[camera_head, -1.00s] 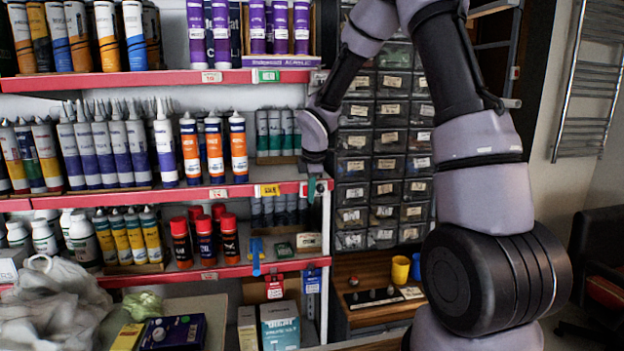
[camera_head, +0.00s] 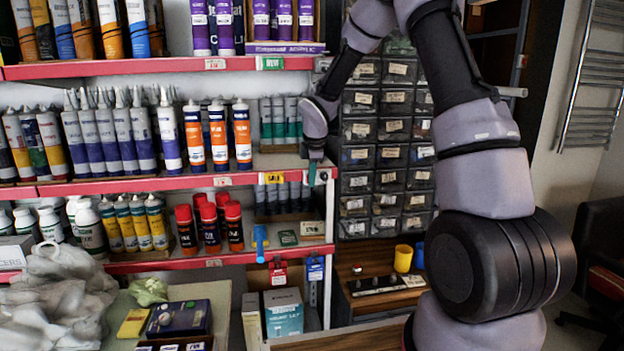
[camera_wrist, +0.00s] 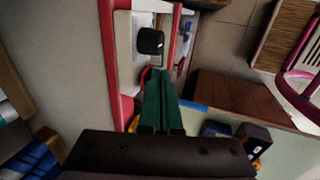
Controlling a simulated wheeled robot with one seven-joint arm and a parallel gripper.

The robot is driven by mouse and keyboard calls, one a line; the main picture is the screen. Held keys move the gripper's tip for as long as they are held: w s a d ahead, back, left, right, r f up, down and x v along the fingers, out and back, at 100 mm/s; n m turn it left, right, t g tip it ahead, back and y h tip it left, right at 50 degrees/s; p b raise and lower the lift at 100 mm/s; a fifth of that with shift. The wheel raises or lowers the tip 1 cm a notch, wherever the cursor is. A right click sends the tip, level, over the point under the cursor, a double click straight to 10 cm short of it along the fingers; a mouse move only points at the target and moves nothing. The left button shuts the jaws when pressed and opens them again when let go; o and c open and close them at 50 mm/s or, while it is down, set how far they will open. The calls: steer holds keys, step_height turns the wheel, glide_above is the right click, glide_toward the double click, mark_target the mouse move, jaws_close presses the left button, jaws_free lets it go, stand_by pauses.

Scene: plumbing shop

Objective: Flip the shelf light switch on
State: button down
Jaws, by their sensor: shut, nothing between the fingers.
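A black knob (camera_wrist: 150,41) sticks out from a white plate (camera_wrist: 145,20) on the red-edged end of the shelf unit in the wrist view; it looks like the shelf light switch. My gripper's green fingers (camera_wrist: 158,75) are pressed together and empty, their tips just below the knob in the picture. I cannot tell whether they touch it. In the head view my gripper (camera_head: 313,172) hangs pointing down at the right end of the middle shelf, and the switch cannot be made out there.
Red-edged shelves (camera_head: 120,184) hold several tubes and bottles close to the left of my gripper. A drawer cabinet (camera_head: 385,155) stands behind and to the right. Below it, a wooden bench (camera_head: 375,312) carries a yellow cup (camera_head: 403,258). A blue clip (camera_head: 260,240) hangs on the lower shelf edge.

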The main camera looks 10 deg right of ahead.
steer(key=shift+r, duration=0.15)
steer(key=shift+r, duration=0.7)
